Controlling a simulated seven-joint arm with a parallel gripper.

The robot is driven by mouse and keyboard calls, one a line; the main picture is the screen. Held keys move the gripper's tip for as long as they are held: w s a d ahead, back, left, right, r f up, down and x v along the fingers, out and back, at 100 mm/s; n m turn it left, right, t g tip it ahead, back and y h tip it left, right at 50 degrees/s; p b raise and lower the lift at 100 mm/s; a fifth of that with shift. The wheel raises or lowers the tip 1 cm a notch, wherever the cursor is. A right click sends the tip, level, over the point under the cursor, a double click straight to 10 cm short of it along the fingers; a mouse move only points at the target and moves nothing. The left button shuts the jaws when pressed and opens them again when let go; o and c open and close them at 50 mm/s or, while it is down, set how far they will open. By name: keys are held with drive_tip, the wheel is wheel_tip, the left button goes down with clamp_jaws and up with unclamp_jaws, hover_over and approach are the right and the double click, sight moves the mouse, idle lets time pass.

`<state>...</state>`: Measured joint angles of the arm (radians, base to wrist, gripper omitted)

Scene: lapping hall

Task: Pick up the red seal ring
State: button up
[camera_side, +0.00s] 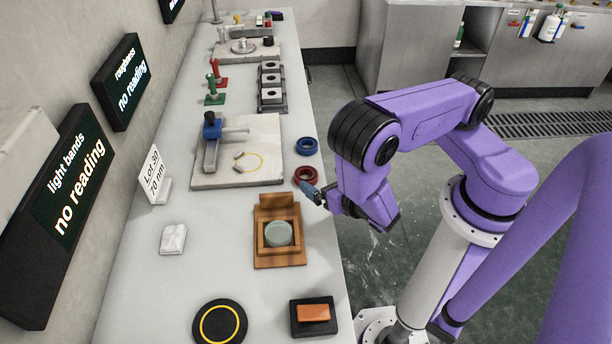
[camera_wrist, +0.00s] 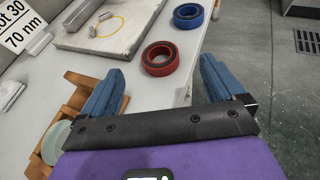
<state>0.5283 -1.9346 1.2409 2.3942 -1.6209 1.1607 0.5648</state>
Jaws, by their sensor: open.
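The red seal ring (camera_side: 305,176) lies flat near the bench's right edge in the side view. In the wrist view the red seal ring (camera_wrist: 160,58) lies ahead of the fingers, between their lines and untouched. My gripper (camera_wrist: 155,85) is open and empty, its blue fingers wide apart. In the side view my gripper (camera_side: 312,193) is beside the ring, on its near side, partly hidden by the arm; the exact gap cannot be told there. A blue ring (camera_side: 306,146) lies just beyond the red one and also shows in the wrist view (camera_wrist: 188,16).
A wooden holder (camera_side: 277,202) with a pale green disc stands near my gripper. A stone plate (camera_side: 262,176) with a blue-grey gauge (camera_side: 212,145) lies left of the rings. An orange block on a black pad (camera_side: 313,331) is nearer. The bench's right edge is close to the rings.

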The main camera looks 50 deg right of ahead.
sight(302, 171)
drive_tip(key=shift+w+f+n, duration=0.1)
drive_tip(key=shift+f+n, duration=0.2)
drive_tip(key=shift+f, duration=0.25)
drive_tip(key=x, duration=0.7)
drive_tip(key=shift+w+a, duration=0.1)
drive_tip(key=shift+w, duration=0.05)
drive_tip(key=c, duration=1.2)
